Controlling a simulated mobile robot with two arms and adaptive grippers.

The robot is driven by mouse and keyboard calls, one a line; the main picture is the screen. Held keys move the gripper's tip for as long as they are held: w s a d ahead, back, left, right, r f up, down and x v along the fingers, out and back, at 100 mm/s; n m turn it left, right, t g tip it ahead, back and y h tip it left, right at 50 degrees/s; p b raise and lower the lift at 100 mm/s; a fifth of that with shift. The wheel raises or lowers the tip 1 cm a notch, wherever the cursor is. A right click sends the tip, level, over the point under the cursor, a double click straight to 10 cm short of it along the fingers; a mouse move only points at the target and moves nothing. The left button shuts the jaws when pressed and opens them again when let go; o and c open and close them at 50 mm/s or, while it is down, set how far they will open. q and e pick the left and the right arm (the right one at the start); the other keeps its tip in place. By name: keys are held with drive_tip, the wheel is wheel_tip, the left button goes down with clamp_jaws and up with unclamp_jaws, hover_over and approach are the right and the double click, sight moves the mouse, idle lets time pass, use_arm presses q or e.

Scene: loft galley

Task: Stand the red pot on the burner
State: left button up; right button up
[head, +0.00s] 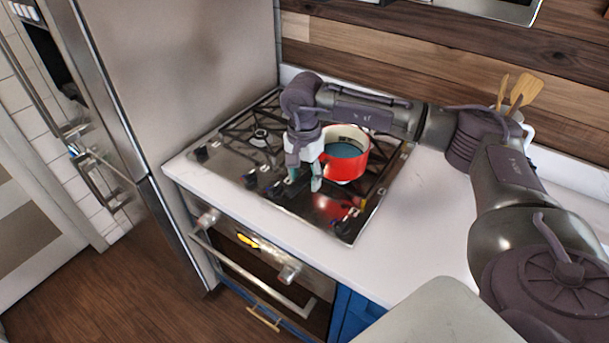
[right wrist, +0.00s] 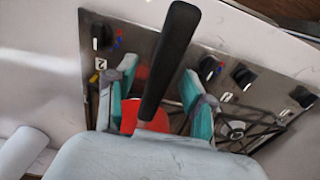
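The red pot (head: 358,163) is upright at the right side of the gas cooktop (head: 222,165), its blue-grey inside showing. The burner under or beside it is hidden, so I cannot tell how the pot sits over it. My right gripper (head: 303,183) points down at the pot's front left. In the right wrist view, the pot's black handle (right wrist: 172,60) runs between the two teal fingers of my right gripper (right wrist: 158,98), with gaps on both sides. A bit of the red pot (right wrist: 130,116) shows behind the fingers. My left gripper is out of view.
Black knobs (head: 250,178) line the cooktop's front edge. A white counter (head: 420,225) is clear to the right. Wooden utensils (head: 522,90) stand in a holder at the back right. A steel fridge (head: 180,75) rises on the left.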

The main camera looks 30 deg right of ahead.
drive_tip(key=shift+f, duration=0.15)
wheel_tip(320, 180, up, 12)
idle(0.5)
